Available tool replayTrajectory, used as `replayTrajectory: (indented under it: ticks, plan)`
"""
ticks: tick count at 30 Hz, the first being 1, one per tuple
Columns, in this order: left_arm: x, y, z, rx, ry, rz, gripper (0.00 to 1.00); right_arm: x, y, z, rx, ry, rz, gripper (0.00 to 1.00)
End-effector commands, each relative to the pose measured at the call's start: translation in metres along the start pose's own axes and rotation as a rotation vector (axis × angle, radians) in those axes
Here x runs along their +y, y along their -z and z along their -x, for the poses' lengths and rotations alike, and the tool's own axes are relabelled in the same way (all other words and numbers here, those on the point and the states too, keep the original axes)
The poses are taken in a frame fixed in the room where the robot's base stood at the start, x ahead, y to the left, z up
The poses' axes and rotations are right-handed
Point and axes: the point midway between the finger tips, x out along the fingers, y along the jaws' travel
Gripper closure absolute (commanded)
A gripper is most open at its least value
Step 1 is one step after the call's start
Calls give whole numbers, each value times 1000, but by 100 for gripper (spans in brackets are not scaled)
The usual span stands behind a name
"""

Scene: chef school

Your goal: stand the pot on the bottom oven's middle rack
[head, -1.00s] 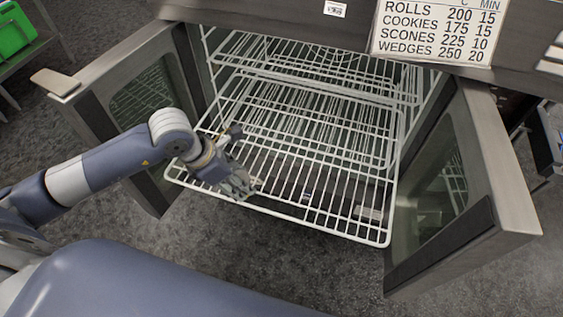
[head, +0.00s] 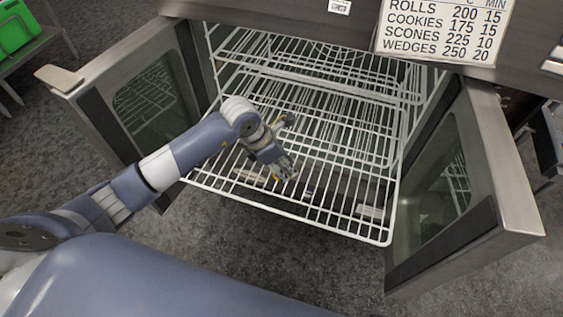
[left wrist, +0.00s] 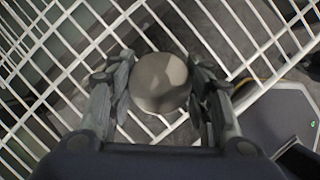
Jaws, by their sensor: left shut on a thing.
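My left gripper (head: 284,168) is over the front part of a pulled-out white wire rack (head: 310,218) in the open oven. In the left wrist view, its fingers (left wrist: 160,88) stand on both sides of a round grey-brown thing, the pot (left wrist: 160,78), and are shut on it. The rack's wires (left wrist: 232,30) show beyond the pot. In the head view the hand hides the pot. I cannot tell whether the pot touches the rack. My right gripper is not in view.
The oven's left door (head: 120,95) and right door (head: 465,190) stand open on both sides of the rack. Another wire rack (head: 330,62) sits higher inside. A baking chart (head: 445,28) is on the front above. Most of the pulled-out rack is bare.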

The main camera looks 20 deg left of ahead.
Motion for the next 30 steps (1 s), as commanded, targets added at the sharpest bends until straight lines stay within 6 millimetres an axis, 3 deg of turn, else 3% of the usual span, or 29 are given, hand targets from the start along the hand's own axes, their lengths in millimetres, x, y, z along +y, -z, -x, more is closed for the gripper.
replayTrajectory:
  ticks: [5,10,11,13,26,30]
  plan:
    - [1,-1,1,-2,-2,0,82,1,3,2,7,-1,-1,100]
    - [1,0,-1,-2,-2,0,82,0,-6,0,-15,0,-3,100]
    - [1,0,-1,-1,-2,0,50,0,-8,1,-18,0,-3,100]
    - [1,0,0,-1,-2,0,34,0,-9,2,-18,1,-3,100]
    - [1,0,1,-1,-2,0,34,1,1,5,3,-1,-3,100]
    - [3,-1,22,-2,-7,-1,34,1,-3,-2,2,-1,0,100]
